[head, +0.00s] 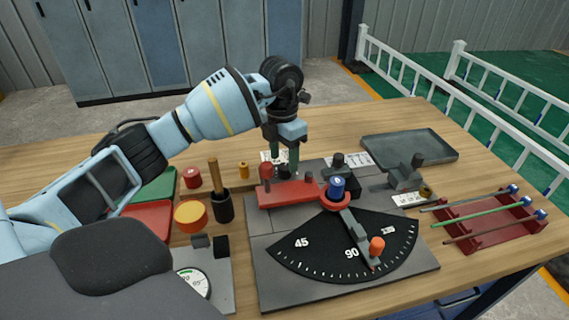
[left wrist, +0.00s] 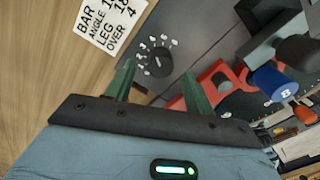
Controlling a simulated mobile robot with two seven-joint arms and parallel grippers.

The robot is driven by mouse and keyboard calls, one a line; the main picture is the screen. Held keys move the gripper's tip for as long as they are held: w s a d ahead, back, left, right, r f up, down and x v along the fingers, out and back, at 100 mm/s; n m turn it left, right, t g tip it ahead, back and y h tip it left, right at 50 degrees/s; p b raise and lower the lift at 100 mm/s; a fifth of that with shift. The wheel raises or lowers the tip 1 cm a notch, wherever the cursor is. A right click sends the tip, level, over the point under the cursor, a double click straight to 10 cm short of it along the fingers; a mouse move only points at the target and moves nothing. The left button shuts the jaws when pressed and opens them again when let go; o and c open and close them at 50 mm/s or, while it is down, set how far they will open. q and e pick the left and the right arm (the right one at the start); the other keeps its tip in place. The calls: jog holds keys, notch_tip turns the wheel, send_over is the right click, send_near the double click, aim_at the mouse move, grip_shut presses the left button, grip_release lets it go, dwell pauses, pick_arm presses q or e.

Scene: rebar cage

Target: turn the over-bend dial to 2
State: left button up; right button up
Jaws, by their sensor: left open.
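The over-bend dial (left wrist: 158,62) shows in the left wrist view as a dark round knob on a grey plate, with small white numbers around it. Its pointer setting is too small to read. My left gripper (left wrist: 157,88) is open, its two green fingers on either side of the dial in that view, with nothing between them. In the head view the left gripper (head: 286,165) points down behind the red bar of the bender (head: 290,193), and the dial is mostly hidden there. I cannot tell whether the fingers touch the dial. My right gripper is not in view.
A white card (left wrist: 108,22) lists BAR, ANGLE, LEG and OVER 4. The angle scale (head: 340,245) and blue-capped post (head: 337,186) stand in front. A red rack (head: 490,225) with rods is at right, a grey tray (head: 410,147) behind. Cups and a gauge (head: 193,283) are at left.

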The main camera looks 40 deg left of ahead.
pick_arm(q)
jog(key=shift+d+f, duration=0.1)
jog(key=shift+f, duration=1.25)
jog(key=shift+c, duration=0.2)
jog(key=c, duration=0.9)
